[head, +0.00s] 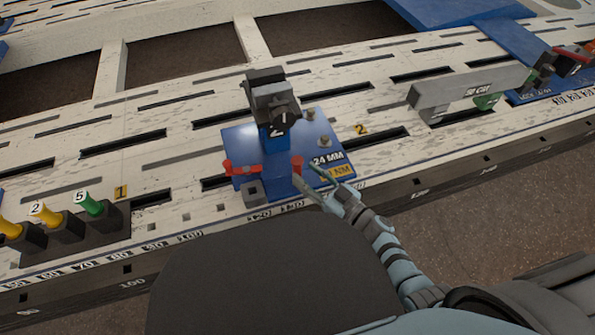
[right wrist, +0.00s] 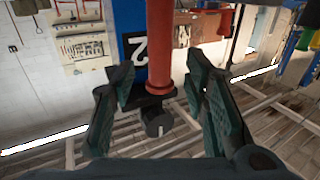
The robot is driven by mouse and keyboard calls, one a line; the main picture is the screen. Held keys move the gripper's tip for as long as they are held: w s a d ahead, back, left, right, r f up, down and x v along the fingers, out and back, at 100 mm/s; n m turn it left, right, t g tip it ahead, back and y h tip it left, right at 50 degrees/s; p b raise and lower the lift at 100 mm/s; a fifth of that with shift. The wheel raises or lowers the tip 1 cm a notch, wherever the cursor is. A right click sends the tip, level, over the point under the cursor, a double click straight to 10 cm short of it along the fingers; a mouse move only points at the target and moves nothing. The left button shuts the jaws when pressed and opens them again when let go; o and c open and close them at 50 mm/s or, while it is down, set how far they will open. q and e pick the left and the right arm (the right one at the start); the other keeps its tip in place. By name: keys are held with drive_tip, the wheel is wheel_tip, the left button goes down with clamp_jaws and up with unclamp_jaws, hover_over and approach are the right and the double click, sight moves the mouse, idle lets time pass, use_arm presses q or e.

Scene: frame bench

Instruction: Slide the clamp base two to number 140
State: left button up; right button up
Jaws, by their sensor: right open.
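Clamp base two is a blue plate (head: 238,142) on the pale slotted bench, with a dark clamp tower (head: 271,98) marked 2 and "24 MM" and "NM" labels at its right. A red handle (head: 240,169) lies at its left front; an upright red handle (head: 297,162) stands at its right front. My right gripper (head: 308,176) is open at the upright handle. In the right wrist view the red handle (right wrist: 160,40) stands between its spread fingers (right wrist: 163,80); contact is unclear. The number scale (head: 275,212) runs along the front edge, its figures near the base hard to read.
A rack with yellow and green handles (head: 88,203) stands at the left. A grey block marked "50 CAT" (head: 465,88) and another blue base (head: 550,92) are at the right. Bench between clamp base and grey block looks clear, with a slot (head: 375,138) and a yellow 2 tag (head: 361,129).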

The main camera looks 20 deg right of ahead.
sight(297, 167)
drive_tip(key=b+x, duration=0.1)
drive_tip(key=x, duration=0.2)
drive_tip(key=shift+w+f, duration=0.1)
drive_tip(key=shift+f, duration=0.05)
drive_tip(key=shift+w+a, duration=0.4)
drive_tip(key=shift+w, duration=0.15)
use_arm(q)
drive_tip(key=r, duration=0.2)
drive_tip(key=w+r, duration=0.1)
drive_tip(key=shift+d, duration=0.25)
use_arm(e)
drive_tip(key=shift+c, duration=0.3)
clamp_jaws()
